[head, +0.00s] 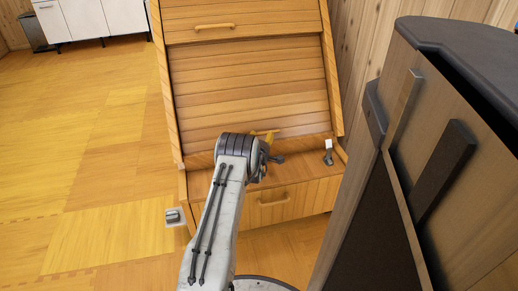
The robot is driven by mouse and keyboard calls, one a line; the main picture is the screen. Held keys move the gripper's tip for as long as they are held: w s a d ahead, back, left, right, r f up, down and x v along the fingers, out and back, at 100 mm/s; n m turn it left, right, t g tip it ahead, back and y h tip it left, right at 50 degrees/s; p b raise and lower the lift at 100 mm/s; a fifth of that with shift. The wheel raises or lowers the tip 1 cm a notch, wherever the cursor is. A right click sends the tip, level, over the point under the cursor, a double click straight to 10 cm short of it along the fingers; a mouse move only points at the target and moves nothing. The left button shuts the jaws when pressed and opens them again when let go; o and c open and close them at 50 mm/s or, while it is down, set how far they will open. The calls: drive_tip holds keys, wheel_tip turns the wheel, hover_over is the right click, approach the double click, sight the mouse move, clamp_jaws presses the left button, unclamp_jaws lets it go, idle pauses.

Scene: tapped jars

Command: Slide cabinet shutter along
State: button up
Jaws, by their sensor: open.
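The wooden cabinet (330,92) stands ahead with a slanted front. Its slatted shutter (245,92) spans the slanted opening between the side frames. A small yellowish handle (266,133) shows near the shutter's lower edge, partly hidden by my gripper. My gripper (276,159) is open and in front of the lower part of the shutter, just below that handle. I cannot tell whether it touches anything. My arm hides the cabinet's lower left front.
A drawer (285,203) with a bar handle lies below. Another panel with a handle (214,26) is above. A small grey object (328,153) stands on the right ledge. A large dark-topped unit (440,130) blocks the right. The floor (80,180) at left is mostly free.

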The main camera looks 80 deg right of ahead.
drive_tip(key=a+r, duration=0.1)
drive_tip(key=a, duration=0.6)
drive_tip(key=shift+a, duration=0.2)
drive_tip(key=shift+w+r, duration=0.1)
idle(0.9)
